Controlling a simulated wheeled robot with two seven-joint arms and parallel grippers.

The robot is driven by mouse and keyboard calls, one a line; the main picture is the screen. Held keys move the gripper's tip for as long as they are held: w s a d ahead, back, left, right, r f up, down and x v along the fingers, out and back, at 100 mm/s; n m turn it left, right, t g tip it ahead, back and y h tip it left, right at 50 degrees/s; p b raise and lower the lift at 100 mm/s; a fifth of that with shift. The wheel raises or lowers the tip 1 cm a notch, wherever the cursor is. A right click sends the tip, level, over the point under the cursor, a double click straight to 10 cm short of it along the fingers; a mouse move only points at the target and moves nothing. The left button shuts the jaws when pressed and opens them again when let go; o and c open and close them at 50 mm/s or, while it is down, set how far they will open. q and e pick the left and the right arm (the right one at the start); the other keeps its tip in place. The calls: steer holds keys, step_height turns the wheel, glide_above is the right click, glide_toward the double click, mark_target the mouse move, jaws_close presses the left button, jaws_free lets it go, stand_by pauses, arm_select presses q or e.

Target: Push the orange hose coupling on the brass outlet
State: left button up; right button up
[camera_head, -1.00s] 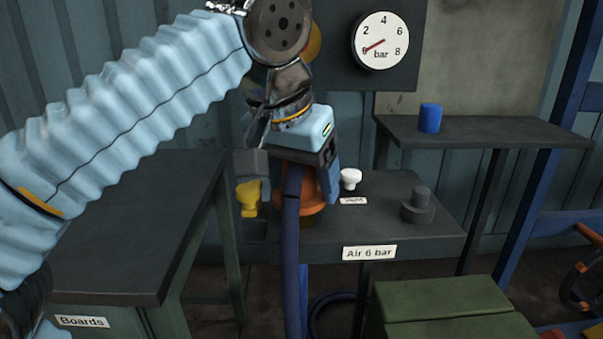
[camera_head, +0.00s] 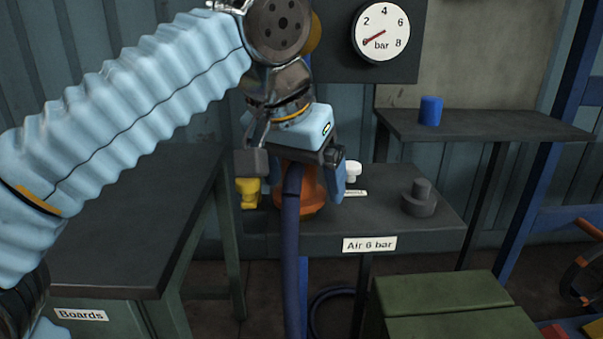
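The orange hose coupling (camera_head: 313,196) is at the front left of the dark bench, below my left gripper, with the dark blue hose (camera_head: 291,250) hanging down in front of it. My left gripper (camera_head: 306,183) is over the coupling from above. Its right finger stands tilted outward, with a gap to the coupling; its other finger is largely hidden behind the hose and the grey block. The brass outlet is not clearly visible, so I cannot tell how the coupling sits on it. My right gripper is not in view.
A yellow handle (camera_head: 248,192) hangs under a grey block just left of the coupling. A white knob (camera_head: 351,171) and a dark stepped cylinder (camera_head: 419,199) stand to the right. The gauge (camera_head: 381,36) needle points low. A table (camera_head: 120,230) stands at left.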

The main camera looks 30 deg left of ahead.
arm_select(q)
steer(key=shift+o, duration=0.2)
steer(key=shift+r, duration=0.2)
steer(key=p+v, duration=0.5)
steer(key=v, duration=0.8)
steer(key=shift+r, duration=0.15)
